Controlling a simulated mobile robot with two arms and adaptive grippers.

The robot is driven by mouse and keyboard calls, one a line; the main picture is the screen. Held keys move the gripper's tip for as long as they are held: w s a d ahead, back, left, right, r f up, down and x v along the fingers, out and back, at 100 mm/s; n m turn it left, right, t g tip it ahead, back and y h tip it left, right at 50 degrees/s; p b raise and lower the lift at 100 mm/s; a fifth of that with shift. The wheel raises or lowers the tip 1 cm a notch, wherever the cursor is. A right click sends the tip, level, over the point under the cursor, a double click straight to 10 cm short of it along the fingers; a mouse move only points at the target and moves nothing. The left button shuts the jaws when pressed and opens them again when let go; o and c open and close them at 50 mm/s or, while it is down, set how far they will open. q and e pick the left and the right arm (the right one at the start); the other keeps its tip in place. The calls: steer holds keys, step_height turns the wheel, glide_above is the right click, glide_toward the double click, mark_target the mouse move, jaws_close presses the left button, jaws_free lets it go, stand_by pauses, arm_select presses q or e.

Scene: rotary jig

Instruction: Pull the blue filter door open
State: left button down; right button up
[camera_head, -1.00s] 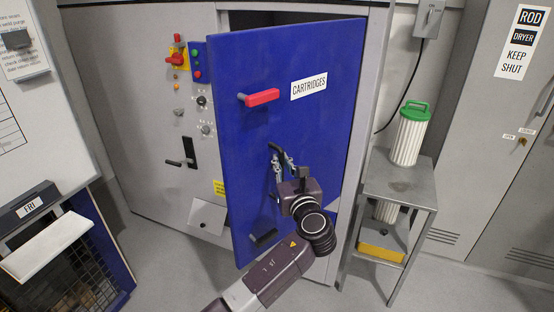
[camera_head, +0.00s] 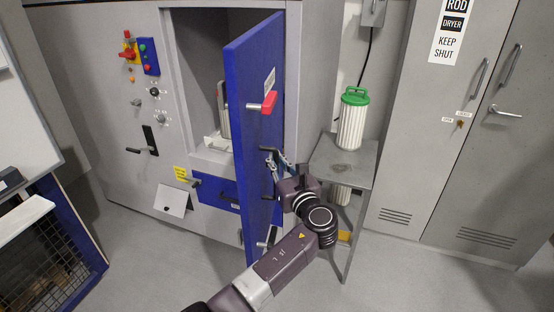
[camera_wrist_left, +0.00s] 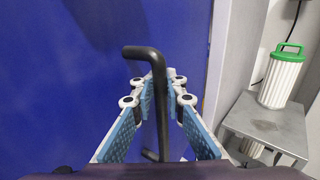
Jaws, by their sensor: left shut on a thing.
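The blue filter door (camera_head: 256,120) stands well open, swung out to the right and seen nearly edge-on in the head view. It has a red latch handle (camera_head: 268,102) and a black pull handle (camera_head: 269,157). My left gripper (camera_head: 282,166) is at the black pull handle. In the left wrist view its fingers (camera_wrist_left: 162,95) close around the upright bar of the black handle (camera_wrist_left: 157,75), with the blue door face (camera_wrist_left: 60,80) behind it. My right gripper is not in view.
To the right stands a grey metal stand (camera_head: 343,163) with a green-topped filter (camera_head: 351,120). Grey lockers (camera_head: 430,130) are further right. Floor is clear in front.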

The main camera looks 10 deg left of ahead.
arm_select(q)
steer(key=shift+s+f, duration=0.15)
steer(key=shift+f, duration=0.35)
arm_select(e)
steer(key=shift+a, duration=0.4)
arm_select(q)
steer(key=c, duration=2.3)
jaws_free()
steer(key=shift+o, duration=1.4)
steer(key=shift+s+r, duration=0.1)
steer(key=shift+r, duration=0.1)
steer(key=shift+o, duration=0.2)
steer(key=shift+s+r, duration=0.1)
steer(key=shift+r, duration=0.1)
steer(key=shift+d, duration=0.15)
steer(key=v, duration=0.7)
steer(key=shift+s, duration=0.15)
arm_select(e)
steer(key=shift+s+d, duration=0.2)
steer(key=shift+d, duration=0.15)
